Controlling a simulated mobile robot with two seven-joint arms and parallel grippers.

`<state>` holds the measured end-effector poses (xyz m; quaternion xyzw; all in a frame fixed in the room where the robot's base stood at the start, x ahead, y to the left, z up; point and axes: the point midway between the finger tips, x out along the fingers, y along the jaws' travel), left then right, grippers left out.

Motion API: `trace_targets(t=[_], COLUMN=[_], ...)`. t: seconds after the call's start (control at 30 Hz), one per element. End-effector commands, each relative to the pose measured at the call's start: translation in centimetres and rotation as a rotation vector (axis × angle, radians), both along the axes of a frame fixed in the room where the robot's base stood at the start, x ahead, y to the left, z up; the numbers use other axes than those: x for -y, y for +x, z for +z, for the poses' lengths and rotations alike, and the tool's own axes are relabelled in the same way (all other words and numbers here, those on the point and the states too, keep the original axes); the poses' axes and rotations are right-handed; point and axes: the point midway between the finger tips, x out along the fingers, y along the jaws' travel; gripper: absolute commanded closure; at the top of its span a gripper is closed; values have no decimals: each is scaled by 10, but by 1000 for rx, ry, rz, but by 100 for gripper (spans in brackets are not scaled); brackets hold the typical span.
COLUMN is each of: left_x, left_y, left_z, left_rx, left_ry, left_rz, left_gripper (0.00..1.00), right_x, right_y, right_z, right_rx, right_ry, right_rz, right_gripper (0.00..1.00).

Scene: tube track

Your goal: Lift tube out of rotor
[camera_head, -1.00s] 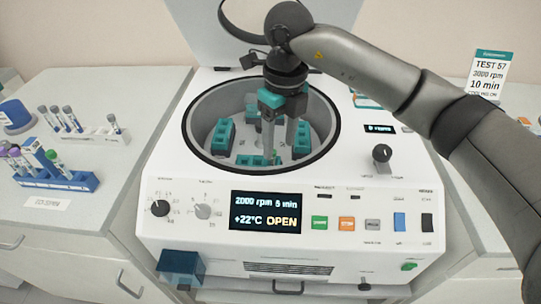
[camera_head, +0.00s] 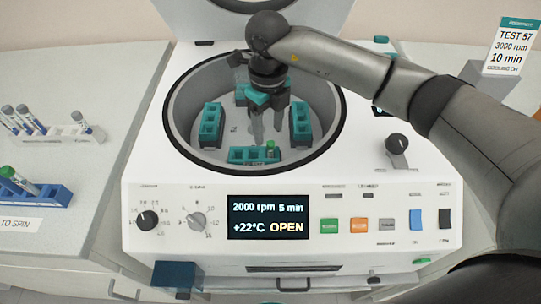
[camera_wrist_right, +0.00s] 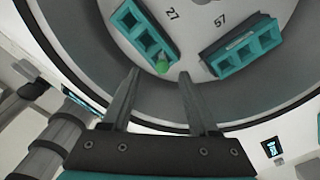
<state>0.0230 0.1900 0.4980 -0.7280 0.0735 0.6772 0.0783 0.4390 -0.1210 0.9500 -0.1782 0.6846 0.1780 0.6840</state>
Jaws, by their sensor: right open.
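The green-capped tube (camera_head: 270,145) sits in the front teal bucket (camera_head: 245,156) of the rotor (camera_head: 235,135), inside the open centrifuge bowl. Only its cap shows. My right gripper (camera_head: 266,140) is open and points down into the bowl, close to the cap. In the right wrist view the green cap (camera_wrist_right: 162,66) shows between the two fingertips of the right gripper (camera_wrist_right: 160,72), at a corner of the bucket marked near 27. I cannot tell the height gap between fingertips and cap. My left gripper is not in view.
Teal buckets stand at the left (camera_head: 211,125) and right (camera_head: 299,124) of the rotor. The bowl rim (camera_head: 180,150) surrounds my gripper. The display (camera_head: 268,218) reads OPEN. A white rack (camera_head: 50,138) and a blue rack (camera_head: 50,193) with tubes stand on the left counter.

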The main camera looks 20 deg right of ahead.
Motion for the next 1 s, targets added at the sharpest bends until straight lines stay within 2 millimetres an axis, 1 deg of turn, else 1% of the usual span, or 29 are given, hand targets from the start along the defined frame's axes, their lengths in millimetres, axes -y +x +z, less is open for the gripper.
trace_targets(t=[0.03,0.27,0.5,0.57,0.63,0.8,0.87,1.0], left_x=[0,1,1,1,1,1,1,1], left_y=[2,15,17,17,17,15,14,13], left_z=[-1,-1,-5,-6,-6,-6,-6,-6], left_rx=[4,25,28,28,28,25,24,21], left_ry=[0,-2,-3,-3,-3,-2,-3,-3], left_rz=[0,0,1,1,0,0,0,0], left_gripper=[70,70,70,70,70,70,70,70], right_x=[0,1,4,4,5,4,4,4], right_y=[0,-1,-2,-2,-1,-1,-1,-1], right_z=[-5,-17,-52,-59,-61,-61,-61,-60], right_rx=[0,-1,-4,-2,0,1,1,1], right_ry=[1,0,0,1,0,0,0,0], right_rz=[0,-1,-1,-2,-1,0,0,0], right_gripper=[40,40,40,40,40,40,45,61])
